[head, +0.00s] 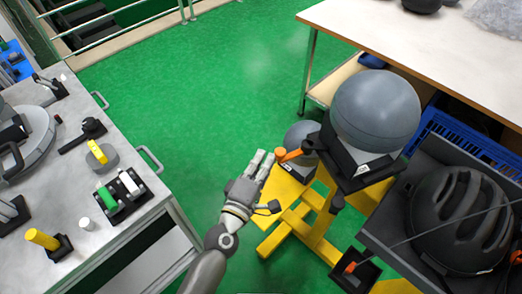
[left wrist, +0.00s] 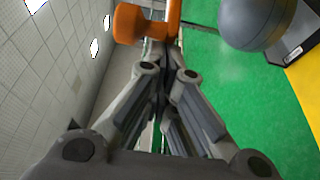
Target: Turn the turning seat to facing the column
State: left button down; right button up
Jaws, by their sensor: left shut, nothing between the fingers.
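The turning seat seems to be the black holder (head: 352,165) bearing a large grey ball (head: 375,105), on a yellow frame (head: 325,225). An orange handle (head: 290,156) sticks out to its left. My left gripper (head: 264,163) is shut and empty, just left of the orange handle; I cannot tell whether they touch. In the left wrist view the orange handle (left wrist: 132,22) is just beyond the shut fingertips, with a grey ball (left wrist: 255,22) to its right. I cannot make out for certain which part is the column. My right gripper is out of view.
A smaller grey ball (head: 300,138) sits low behind the handle. A grey workbench (head: 105,225) with tools stands left, a wooden-topped table (head: 440,50) at upper right. A black helmet (head: 460,215) lies on a dark surface at right. Green floor (head: 200,95) is clear between.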

pick_arm(q)
jog(key=s+d+n+y+p, duration=0.1)
jog(key=s+d+y, duration=0.1)
jog(key=s, duration=0.7)
jog(key=shift+d+t, duration=0.4)
jog(key=shift+d, duration=0.3)
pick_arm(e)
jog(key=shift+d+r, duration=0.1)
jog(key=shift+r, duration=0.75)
pick_arm(q)
jog(key=shift+s+d+f, duration=0.1)
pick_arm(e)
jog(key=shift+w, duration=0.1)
